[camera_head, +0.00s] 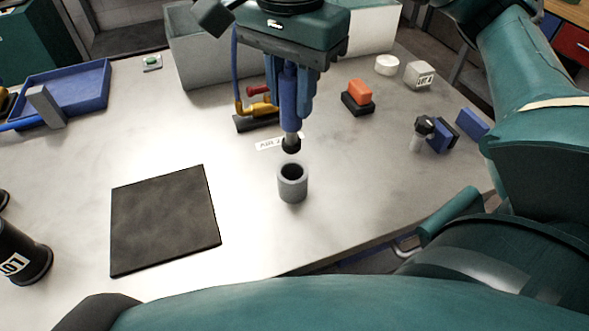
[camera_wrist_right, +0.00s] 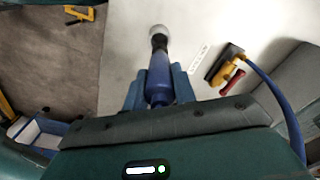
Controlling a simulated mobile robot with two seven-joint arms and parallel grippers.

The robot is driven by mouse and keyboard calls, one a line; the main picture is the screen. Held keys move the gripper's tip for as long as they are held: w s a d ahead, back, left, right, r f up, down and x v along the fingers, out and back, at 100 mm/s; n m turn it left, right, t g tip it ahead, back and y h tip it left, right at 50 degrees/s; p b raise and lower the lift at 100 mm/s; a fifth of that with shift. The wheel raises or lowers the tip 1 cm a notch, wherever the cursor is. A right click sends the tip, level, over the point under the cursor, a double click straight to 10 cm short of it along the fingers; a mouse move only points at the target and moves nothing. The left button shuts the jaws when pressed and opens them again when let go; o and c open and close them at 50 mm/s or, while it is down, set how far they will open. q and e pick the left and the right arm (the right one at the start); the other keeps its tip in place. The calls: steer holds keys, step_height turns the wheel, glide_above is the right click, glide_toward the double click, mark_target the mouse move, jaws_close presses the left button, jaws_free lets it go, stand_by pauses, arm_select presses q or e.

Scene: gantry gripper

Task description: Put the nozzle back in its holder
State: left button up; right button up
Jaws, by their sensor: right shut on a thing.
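The nozzle (camera_head: 289,95) is a blue body with a grey stem and a black tip pointing down. My right gripper (camera_head: 290,98) is shut on its blue body; the nozzle also shows between the fingers in the right wrist view (camera_wrist_right: 159,78). The holder (camera_head: 292,185) is a short grey upright cup with a dark round opening, standing on the table. In the head view the black tip appears just above the opening, with a small gap. In the wrist view the holder's pale rim (camera_wrist_right: 158,29) shows beyond the tip. My left gripper is not in view.
A dark square mat (camera_head: 165,220) lies left of the holder. A yellow fitting with a red knob (camera_head: 258,106) and a blue hose (camera_head: 235,68) are behind. Orange block (camera_head: 359,92), small dark-topped knob (camera_head: 422,132) and blue blocks (camera_head: 472,122) stand right. A blue tray (camera_head: 85,85) is far left.

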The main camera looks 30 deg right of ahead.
mark_target(293, 148)
step_height(293, 148, down, 10)
steer(key=shift+s+r, duration=0.1)
steer(key=shift+r, duration=0.05)
stand_by(0.3)
steer(key=shift+f+b, duration=0.25)
steer(key=shift+b, duration=0.1)
steer(key=o, duration=1)
steer(key=shift+r, duration=0.1)
step_height(293, 148, up, 12)
steer(key=shift+r+p, duration=0.2)
steer(key=shift+p, duration=0.4)
